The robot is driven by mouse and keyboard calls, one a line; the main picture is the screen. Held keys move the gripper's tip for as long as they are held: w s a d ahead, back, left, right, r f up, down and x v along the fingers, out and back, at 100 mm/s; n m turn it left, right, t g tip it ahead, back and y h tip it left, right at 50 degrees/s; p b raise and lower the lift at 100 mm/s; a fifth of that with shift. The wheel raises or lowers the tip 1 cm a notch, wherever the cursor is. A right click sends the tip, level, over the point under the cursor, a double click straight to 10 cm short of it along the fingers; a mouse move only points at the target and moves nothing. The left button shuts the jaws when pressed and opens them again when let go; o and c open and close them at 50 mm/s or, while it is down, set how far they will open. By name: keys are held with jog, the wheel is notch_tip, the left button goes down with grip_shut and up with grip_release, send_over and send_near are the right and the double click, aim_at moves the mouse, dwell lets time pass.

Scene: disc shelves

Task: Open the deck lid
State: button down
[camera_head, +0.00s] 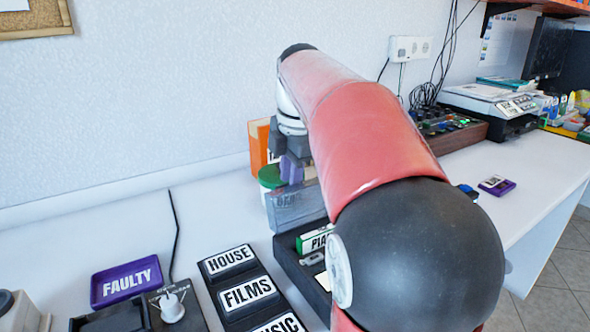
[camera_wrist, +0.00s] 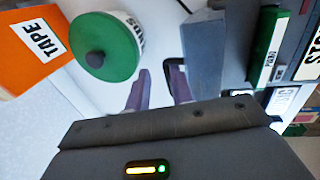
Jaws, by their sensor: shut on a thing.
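The grey deck lid (camera_head: 292,207) stands tilted up, nearly upright, at the back of the dark deck (camera_head: 292,268). It also shows as a grey slab in the wrist view (camera_wrist: 203,55). My gripper (camera_head: 293,170), with purple fingers, is at the lid's top edge. In the wrist view my gripper (camera_wrist: 160,85) has its fingertips beside the lid, with a dark edge at the right finger. It is shut on the lid, though the contact itself is poorly seen. My red arm hides much of the deck.
A green-lidded tub (camera_wrist: 108,45) and an orange TAPE box (camera_wrist: 35,45) stand close behind my gripper. HOUSE and FILMS bins (camera_head: 247,293) and a purple FAULTY tray (camera_head: 126,281) stand to the left.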

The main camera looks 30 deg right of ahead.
jog(key=shift+w+a+f, duration=0.15)
jog(key=shift+w+a, duration=0.05)
jog(key=shift+w, duration=0.2)
jog(key=shift+w+a+f, duration=0.1)
jog(key=shift+w+a, duration=0.05)
jog(key=shift+w, duration=0.25)
jog(key=c, duration=1.6)
grip_release()
jog(key=shift+o, duration=0.2)
jog(key=shift+w+f, duration=0.1)
jog(key=shift+w, duration=0.05)
notch_tip(320, 180, up, 8)
jog(key=s+p, duration=0.1)
jog(key=s, duration=0.1)
jog(key=shift+d, duration=0.3)
jog(key=shift+s, duration=0.1)
